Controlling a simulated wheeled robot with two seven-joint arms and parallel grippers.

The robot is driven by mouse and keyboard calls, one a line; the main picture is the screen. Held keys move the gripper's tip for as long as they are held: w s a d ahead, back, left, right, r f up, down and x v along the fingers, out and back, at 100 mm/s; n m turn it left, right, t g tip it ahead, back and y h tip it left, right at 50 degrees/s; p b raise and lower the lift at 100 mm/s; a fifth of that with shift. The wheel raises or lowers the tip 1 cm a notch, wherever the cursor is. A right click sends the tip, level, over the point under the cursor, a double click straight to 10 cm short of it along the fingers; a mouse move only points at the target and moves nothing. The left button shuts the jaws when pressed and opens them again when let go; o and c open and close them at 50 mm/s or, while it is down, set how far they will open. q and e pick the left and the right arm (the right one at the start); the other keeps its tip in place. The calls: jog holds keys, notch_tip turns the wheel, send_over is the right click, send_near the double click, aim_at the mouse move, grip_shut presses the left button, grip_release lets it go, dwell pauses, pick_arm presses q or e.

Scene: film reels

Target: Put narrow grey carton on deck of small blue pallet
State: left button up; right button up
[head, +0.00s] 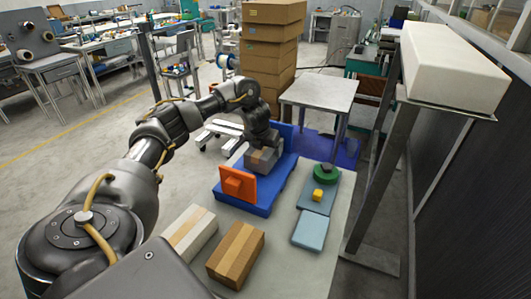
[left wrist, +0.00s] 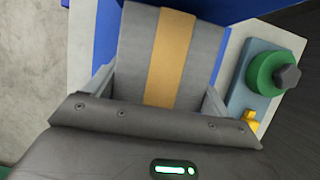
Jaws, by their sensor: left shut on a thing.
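The narrow grey carton (head: 260,160), with a tan tape strip, is between the fingers of my left gripper (head: 263,148). In the left wrist view the carton (left wrist: 135,55) fills the middle, with a finger of the left gripper (left wrist: 157,95) on each side. The small blue pallet (head: 257,207) is on the light table. The carton is over its deck; I cannot tell whether it touches it. Blue (left wrist: 107,35) shows on both sides of the carton in the wrist view. My right gripper is not in view.
An orange bracket-like piece (head: 237,185) stands at the pallet's near left. A white carton (head: 190,234) and a brown carton (head: 236,254) lie nearer. Right of the pallet are a green round piece (head: 325,173), a yellow piece (head: 317,195) and a pale blue plate (head: 309,230).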

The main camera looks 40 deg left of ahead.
pick_arm(q)
jog(key=shift+f, duration=0.65)
jog(key=o, duration=1.3)
jog(key=shift+f, duration=0.1)
jog(key=shift+c, duration=0.2)
jog(key=shift+r, duration=0.4)
jog(key=p+v, duration=0.4)
jog(key=v, duration=0.6)
jog(key=shift+s+r, duration=0.15)
jog(key=shift+r, duration=0.2)
jog(key=shift+s+r, duration=0.2)
jog(key=shift+r, duration=0.05)
